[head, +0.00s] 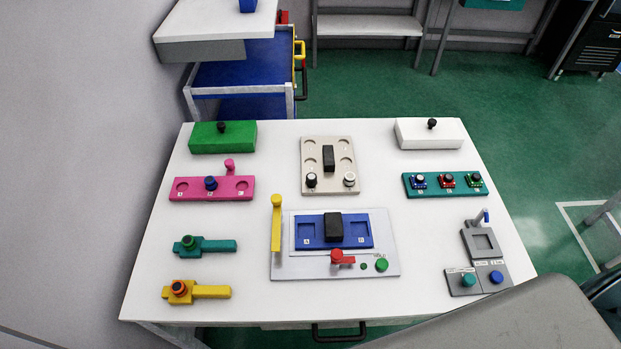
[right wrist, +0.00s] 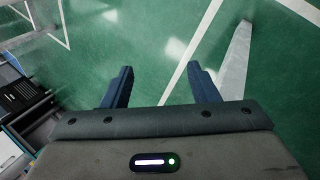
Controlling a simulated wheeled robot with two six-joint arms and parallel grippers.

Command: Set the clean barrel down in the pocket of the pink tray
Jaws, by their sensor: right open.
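The pink tray (head: 239,195) lies at the left of the white table, with a round pocket at each end and a dark blue round part (head: 211,183) in its middle. A pink upright knob stands at its back right. The beige tray (head: 340,145) at the back middle has several round pockets, a black block, a black-topped barrel (head: 311,180) at front left and a pale-topped barrel (head: 349,179) at front right. I cannot tell which barrel is clean. My right gripper (right wrist: 160,69) is open and empty above green floor. My left gripper is not in view.
The table (head: 266,165) also holds a blue fixture plate (head: 360,237) with a yellow post (head: 276,225), a teal tray (head: 450,193), green (head: 222,143) and white (head: 415,137) boxes, teal and yellow handled tools, and a grey station (head: 482,241). Bare tabletop lies between them.

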